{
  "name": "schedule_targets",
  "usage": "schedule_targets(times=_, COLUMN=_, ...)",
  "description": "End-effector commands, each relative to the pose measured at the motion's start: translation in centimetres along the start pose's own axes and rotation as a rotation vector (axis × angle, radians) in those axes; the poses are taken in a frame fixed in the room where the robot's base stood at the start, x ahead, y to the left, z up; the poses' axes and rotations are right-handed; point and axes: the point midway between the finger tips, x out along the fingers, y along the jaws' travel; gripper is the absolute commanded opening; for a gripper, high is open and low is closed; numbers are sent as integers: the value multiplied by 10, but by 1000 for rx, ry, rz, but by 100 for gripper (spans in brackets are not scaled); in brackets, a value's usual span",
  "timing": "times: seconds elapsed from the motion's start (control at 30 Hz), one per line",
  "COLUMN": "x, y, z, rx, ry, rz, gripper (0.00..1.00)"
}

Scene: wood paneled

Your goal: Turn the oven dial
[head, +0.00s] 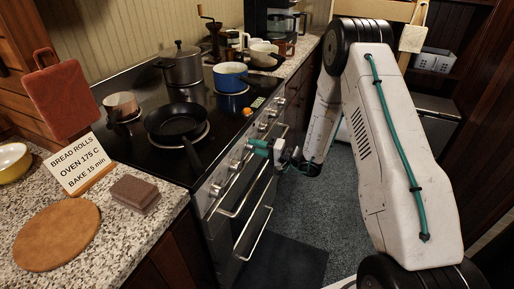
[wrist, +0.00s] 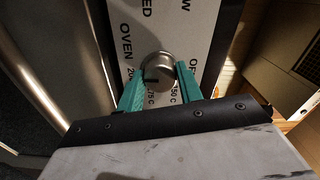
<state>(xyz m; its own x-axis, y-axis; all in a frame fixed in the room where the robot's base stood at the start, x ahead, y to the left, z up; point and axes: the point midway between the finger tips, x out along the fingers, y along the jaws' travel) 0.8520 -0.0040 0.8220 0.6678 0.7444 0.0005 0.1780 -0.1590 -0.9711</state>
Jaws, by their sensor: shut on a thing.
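The oven dial (wrist: 158,66) is a round metal knob on a pale panel marked OVEN, with 150 C, 175 C and what looks like 200 around it. A dark mark on the knob's lower left side lies near the 175 C label; its exact aim is hard to tell. My gripper (wrist: 160,74) has its teal fingers shut on the dial, one on each side. In the head view my gripper (head: 270,148) is at the stove's front panel and hides the dial. A sign (head: 78,163) reads BREAD ROLLS, OVEN 175 C, BAKE 15 min.
Other knobs (head: 215,189) line the stove front. The oven handle (head: 243,196) runs below them. A black pan (head: 176,121), a steel pot (head: 181,66) and a blue pot (head: 230,76) stand on the cooktop.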

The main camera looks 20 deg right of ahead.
Motion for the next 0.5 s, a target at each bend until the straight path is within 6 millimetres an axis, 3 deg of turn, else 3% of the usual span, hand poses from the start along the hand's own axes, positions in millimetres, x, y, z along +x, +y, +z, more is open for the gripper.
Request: schedule_targets(times=0.5, x=-1, y=2, z=2, rx=-34, ry=-3, rz=3, gripper=13)
